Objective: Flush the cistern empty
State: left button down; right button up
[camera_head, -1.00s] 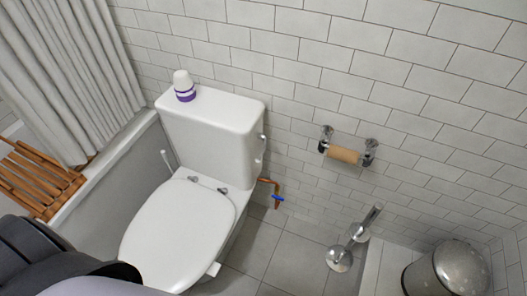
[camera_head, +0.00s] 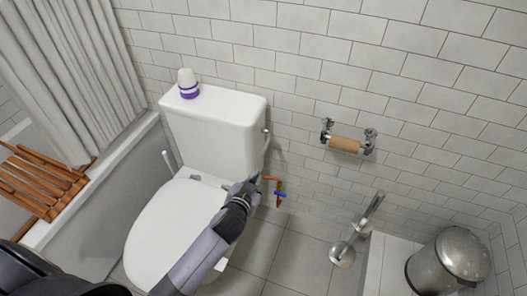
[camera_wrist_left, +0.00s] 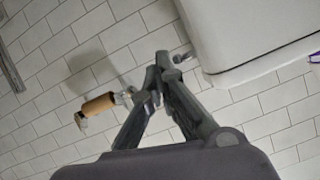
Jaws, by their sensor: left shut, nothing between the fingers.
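The white cistern (camera_head: 218,136) stands against the tiled wall behind the toilet (camera_head: 172,229), whose lid is down. A flush lever (camera_head: 266,140) sits on the cistern's right side. My left gripper (camera_head: 254,184) is shut and empty, beside the cistern's lower right corner and below the lever in the head view. In the left wrist view the closed fingertips (camera_wrist_left: 158,64) show close to a metal fitting (camera_wrist_left: 184,57) beside the cistern (camera_wrist_left: 250,30); I cannot tell whether they touch it. My right gripper is not in view.
A white and purple bottle (camera_head: 188,84) stands on the cistern. A copper pipe with a blue valve (camera_head: 279,193) is just right of my gripper. A paper roll holder (camera_head: 345,144), toilet brush (camera_head: 342,250) and bin (camera_head: 447,262) are to the right. Wooden slats (camera_head: 40,182) lie across the tub at left.

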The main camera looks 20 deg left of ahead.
pick_arm(q)
notch_tip(320, 180, up, 9)
jog(key=w+t, duration=0.2)
jog(key=shift+d+f, duration=0.2)
jog(key=shift+d, duration=0.15)
jog(key=shift+w, duration=0.25)
send_over(267, 145)
jog(key=s+d, duration=0.2)
jog(key=s, duration=0.3)
notch_tip(267, 145, down, 2)
jog(key=f, duration=0.1)
jog(key=w+f+b, duration=0.1)
jog(key=f, duration=0.1)
jog(key=shift+w+a+f, duration=0.15)
jog(key=shift+w+a, duration=0.05)
jog(key=shift+a, duration=0.2)
jog(key=shift+a+f, duration=0.1)
jog(key=shift+f, duration=0.35)
jog(key=shift+b, duration=0.4)
